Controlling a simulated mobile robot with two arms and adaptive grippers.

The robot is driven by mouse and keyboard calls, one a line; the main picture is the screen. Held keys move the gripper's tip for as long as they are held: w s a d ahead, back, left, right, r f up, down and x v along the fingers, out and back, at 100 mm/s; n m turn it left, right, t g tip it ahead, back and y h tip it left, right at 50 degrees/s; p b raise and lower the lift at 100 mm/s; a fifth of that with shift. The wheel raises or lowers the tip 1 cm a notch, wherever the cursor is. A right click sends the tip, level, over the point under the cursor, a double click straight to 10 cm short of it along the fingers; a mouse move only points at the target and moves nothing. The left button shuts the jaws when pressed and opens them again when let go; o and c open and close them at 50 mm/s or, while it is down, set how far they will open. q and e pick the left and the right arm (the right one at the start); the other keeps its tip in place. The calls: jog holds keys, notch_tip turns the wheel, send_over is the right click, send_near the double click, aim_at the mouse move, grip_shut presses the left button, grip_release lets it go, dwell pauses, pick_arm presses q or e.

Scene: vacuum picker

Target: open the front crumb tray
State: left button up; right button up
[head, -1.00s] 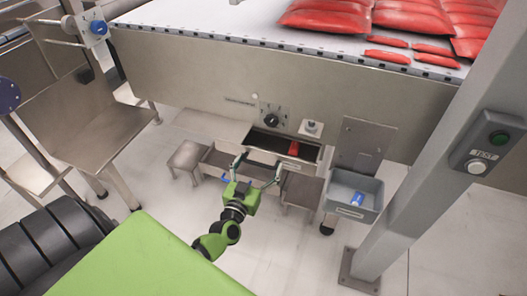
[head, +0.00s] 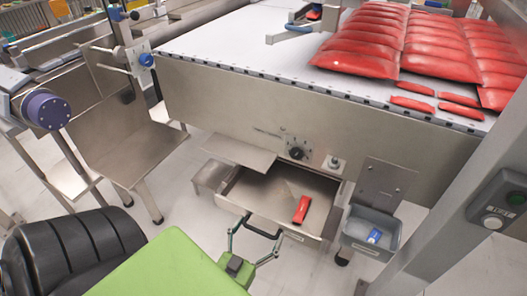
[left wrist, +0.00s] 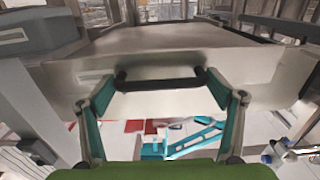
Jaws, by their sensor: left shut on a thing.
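The front crumb tray (head: 250,202) is a wide grey metal drawer under the machine, and it stands well pulled out towards me. A red packet (head: 301,210) lies inside it. Its dark bar handle (head: 262,227) is on the front wall and also crosses the left wrist view (left wrist: 160,79). My left gripper (head: 264,229) is shut on this handle, with one finger at each end of the bar; the fingers show at both sides in the left wrist view (left wrist: 165,85). My right gripper is not in view.
A grey bin (head: 365,236) with a blue item (head: 374,236) hangs right of the tray. A control knob (head: 297,153) sits on the machine panel above. Red packets (head: 363,42) lie on the white belt. A post with a test button (head: 493,221) stands at right.

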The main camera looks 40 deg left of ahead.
pick_arm(q)
jog(key=shift+s+d, duration=0.2)
jog(key=shift+s, duration=0.05)
jog(key=o, duration=1.3)
jog(key=v, duration=1.2)
jog(key=shift+f, duration=0.1)
